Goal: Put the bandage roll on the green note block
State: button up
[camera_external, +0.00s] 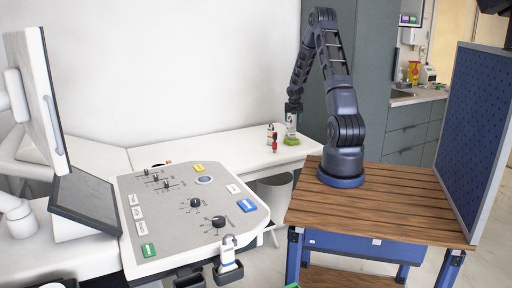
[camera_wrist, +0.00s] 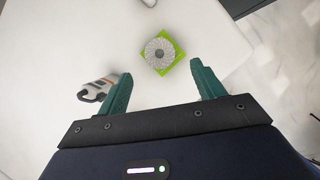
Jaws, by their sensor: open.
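The green note block (camera_wrist: 181,67) lies on the white table, and it also shows in the external view (camera_external: 292,142). The bandage roll (camera_wrist: 160,52), pale grey with a spiral end, sits on top of the block in the wrist view. Green shows around it on several sides. My gripper (camera_wrist: 158,80) is open, its two teal fingers apart with nothing between them. The roll and block lie ahead of the fingertips, roughly centred between them. In the external view my gripper (camera_external: 292,110) points down just above the block.
A white bottle with an orange label and dark cap (camera_wrist: 98,89) lies in the wrist view beside the left finger. In the external view a small red-and-dark item (camera_external: 275,146) stands left of the block. The white table (camera_external: 225,147) has clear room to the left.

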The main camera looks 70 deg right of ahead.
jog(key=w+a+r+m+t, duration=0.1)
jog(key=w+a+r+m, duration=0.2)
jog(key=a+r, duration=0.7)
jog(key=w+a+r+m, duration=0.35)
jog(key=a+r, duration=0.35)
jog(key=a, duration=0.4)
jog(key=w+a+r+m+t, duration=0.1)
jog(key=w+a+r+m, duration=0.25)
jog(key=a+r, duration=0.65)
jog(key=s+a+r+m+y, duration=0.1)
jog(key=s+a+r+m, duration=0.2)
jog(key=a, duration=0.6)
jog(key=s+a+r+m, duration=0.2)
jog(key=a+r, duration=0.1)
jog(key=a, duration=0.7)
jog(key=s+a+m+t+y, duration=0.1)
jog(key=s+a+m+y, duration=0.2)
jog(key=s+a, duration=1)
jog(key=a+r+m, duration=0.1)
jog(key=m, duration=0.1)
jog(key=shift+s+a+m+t, duration=0.3)
